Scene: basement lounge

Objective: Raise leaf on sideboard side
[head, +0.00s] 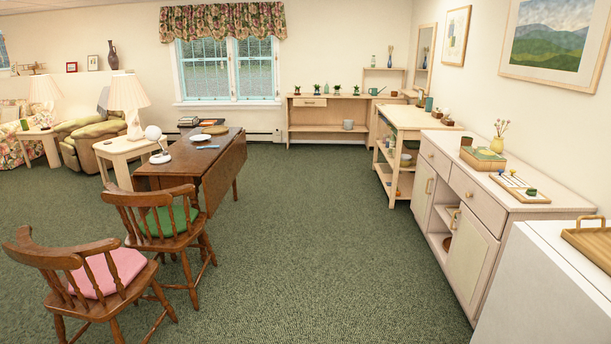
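A dark brown drop-leaf table (178,172) stands left of the middle in the head view. Its leaf on the right side (226,172), facing the sideboard, hangs down steeply from the edge of the top. A leg shows just beyond the leaf's far end. The pale wooden sideboard (477,221) stands along the right wall, with a wide stretch of green carpet between it and the table. The table's left side is partly hidden by the near chair, so I cannot tell how its other leaf stands. Neither of my grippers shows in the view.
A white plate (200,138), a blue item (208,147) and books (187,121) lie on the table. A chair with a green cushion (168,221) stands at its near end, a pink-cushioned chair (108,272) nearer. The carpet (320,230) right of the table is clear.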

